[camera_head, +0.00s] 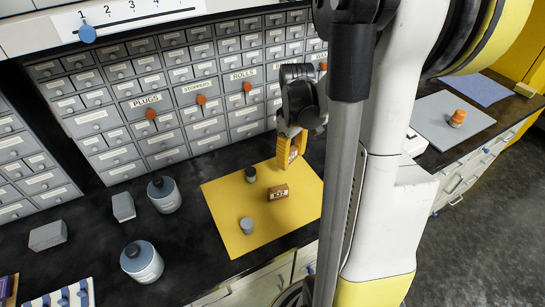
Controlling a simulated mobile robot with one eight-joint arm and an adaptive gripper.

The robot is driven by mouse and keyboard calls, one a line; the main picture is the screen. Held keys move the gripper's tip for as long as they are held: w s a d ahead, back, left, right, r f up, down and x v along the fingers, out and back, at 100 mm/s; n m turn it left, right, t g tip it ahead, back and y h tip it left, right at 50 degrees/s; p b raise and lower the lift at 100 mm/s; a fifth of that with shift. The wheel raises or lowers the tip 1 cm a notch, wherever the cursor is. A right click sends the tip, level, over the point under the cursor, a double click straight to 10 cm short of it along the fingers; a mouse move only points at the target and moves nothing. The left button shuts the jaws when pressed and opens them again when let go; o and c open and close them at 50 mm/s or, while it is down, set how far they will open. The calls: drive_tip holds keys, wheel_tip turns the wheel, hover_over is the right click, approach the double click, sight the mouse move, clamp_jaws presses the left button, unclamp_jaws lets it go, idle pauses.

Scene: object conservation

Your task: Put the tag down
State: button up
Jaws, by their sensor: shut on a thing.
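My gripper (290,152) has yellow fingers and hangs over the back edge of the yellow mat (225,205). It is shut on a small brown piece with a light mark (293,154), which seems to be the tag. The fingers hide much of this piece, and I cannot tell whether it touches the mat. A brown block with a pale label (278,192) lies on the mat, in front of the gripper. The writing on it is too small to read surely.
A dark-topped cylinder (250,175) and a grey cylinder (246,226) stand on the mat. Two jars (164,195) (142,262) and grey blocks (123,207) (47,235) stand left. Drawer cabinets (165,100) rise behind. My arm hides the mat's right side.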

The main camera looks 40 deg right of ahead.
sight(288, 169)
drive_tip(key=shift+w+d+f, duration=0.25)
drive_tip(key=shift+w+f, duration=0.05)
drive_tip(key=shift+w, duration=0.15)
drive_tip(key=shift+w+d+f, duration=0.2)
drive_tip(key=shift+w+f, duration=0.05)
drive_tip(key=shift+w, duration=0.15)
drive_tip(key=shift+f+b, duration=0.25)
drive_tip(key=shift+b, duration=0.05)
drive_tip(key=shift+f+b, duration=0.85)
drive_tip(key=shift+f, duration=0.9)
drive_tip(key=shift+f, duration=0.1)
drive_tip(key=o, duration=0.8)
drive_tip(key=shift+o, duration=0.2)
